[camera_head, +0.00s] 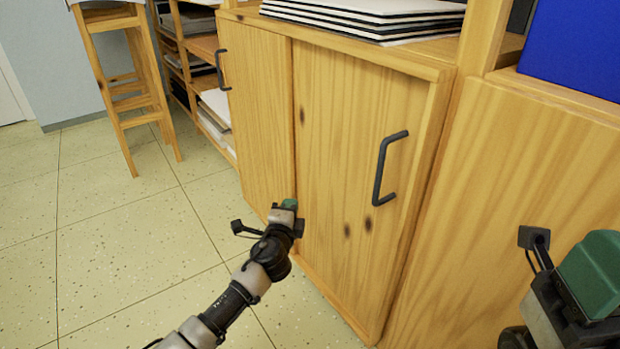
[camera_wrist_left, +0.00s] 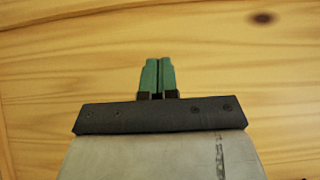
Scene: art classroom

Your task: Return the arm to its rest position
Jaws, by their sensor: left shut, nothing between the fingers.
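My left arm comes in from the bottom of the head view. Its gripper (camera_head: 289,204) is in front of the lower part of the wooden cabinet doors, near the seam between them. In the left wrist view the two green fingers of this gripper (camera_wrist_left: 158,75) lie side by side, shut, with nothing between them. Wood grain fills the background there. Whether the fingertips touch the wood, I cannot tell. Part of my right arm (camera_head: 590,275) shows at the right edge of the head view, with a green part on it. Its fingertips cannot be made out clearly.
The cabinet's right door (camera_head: 345,130) and left door (camera_head: 255,100) look closed, each with a dark handle. Stacked boards (camera_head: 370,15) lie on top. A wooden stool (camera_head: 125,85) stands at the back left. The tiled floor (camera_head: 110,250) at left is clear.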

